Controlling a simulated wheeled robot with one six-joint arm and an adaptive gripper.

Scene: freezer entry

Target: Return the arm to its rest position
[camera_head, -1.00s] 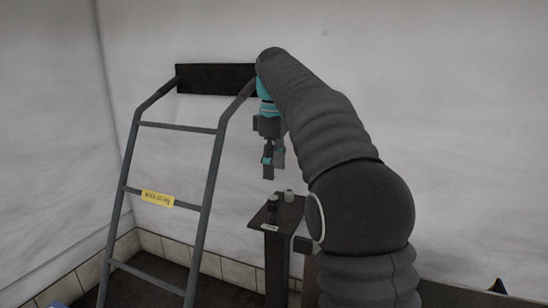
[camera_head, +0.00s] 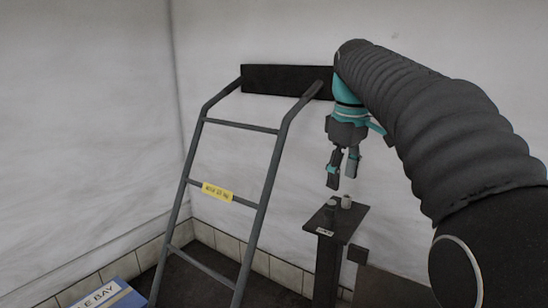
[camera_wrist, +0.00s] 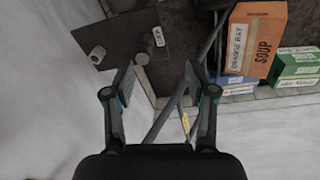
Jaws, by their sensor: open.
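My arm reaches in from the right in the head view, its grey sleeve bent over at the top. My gripper (camera_head: 343,170) hangs pointing down above a small dark stand (camera_head: 345,222). In the wrist view my gripper (camera_wrist: 158,72) has its two fingers spread apart with nothing between them. Two small cylindrical pieces, a light one (camera_head: 346,201) and a dark one (camera_head: 330,205), stand on the stand's top. They are below the fingertips and apart from them.
A grey ladder (camera_head: 272,172) with a yellow label leans at a black wall panel (camera_head: 285,79), left of my gripper. A blue box (camera_head: 112,294) is at lower left. The wrist view shows an orange soup box (camera_wrist: 257,40) and green boxes (camera_wrist: 297,68) at right.

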